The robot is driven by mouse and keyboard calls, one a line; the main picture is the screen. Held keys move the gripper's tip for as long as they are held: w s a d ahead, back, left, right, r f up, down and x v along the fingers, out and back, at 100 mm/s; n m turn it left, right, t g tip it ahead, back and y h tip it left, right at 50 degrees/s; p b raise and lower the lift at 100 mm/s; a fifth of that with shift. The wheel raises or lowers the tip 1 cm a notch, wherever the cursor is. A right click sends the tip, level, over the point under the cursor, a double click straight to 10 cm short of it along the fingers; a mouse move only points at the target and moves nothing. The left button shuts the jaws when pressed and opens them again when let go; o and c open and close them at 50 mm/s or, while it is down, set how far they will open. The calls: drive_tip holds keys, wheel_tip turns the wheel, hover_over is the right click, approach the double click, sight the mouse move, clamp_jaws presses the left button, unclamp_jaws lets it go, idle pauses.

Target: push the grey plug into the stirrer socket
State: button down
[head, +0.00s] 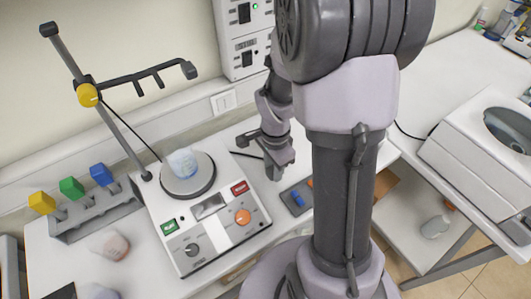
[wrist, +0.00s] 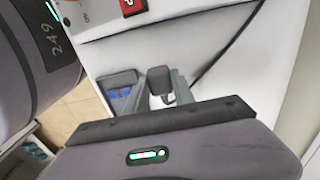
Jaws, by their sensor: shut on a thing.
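My gripper (head: 277,170) is low over the white bench, to the right of the stirrer. In the wrist view its fingers (wrist: 163,97) are shut on the dark grey plug (wrist: 159,78). A black cable (wrist: 204,80) runs near the plug; in the head view a dark cable (head: 246,155) reaches toward my gripper, which hides the plug there. The stirrer (head: 205,235), a white box with a round plate and a glass vessel, stands to the left. A wall socket panel (head: 246,48) with partly readable lettering "STIR" is above and behind my gripper, apart from it.
A dark tray (head: 289,207) with a blue item is just right of the stirrer. A stand with a clamp arm (head: 150,76) rises behind the stirrer. A rack with coloured-top items (head: 95,215) is at left. A white machine (head: 480,150) stands on the right bench.

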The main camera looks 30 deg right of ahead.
drive_tip(key=s, duration=0.5)
drive_tip(key=s+a, duration=0.1)
drive_tip(key=s, duration=0.2)
drive_tip(key=shift+r+p, duration=0.3)
drive_tip(key=shift+r, duration=0.1)
drive_tip(key=shift+s+a, duration=0.1)
drive_tip(key=shift+s, duration=0.15)
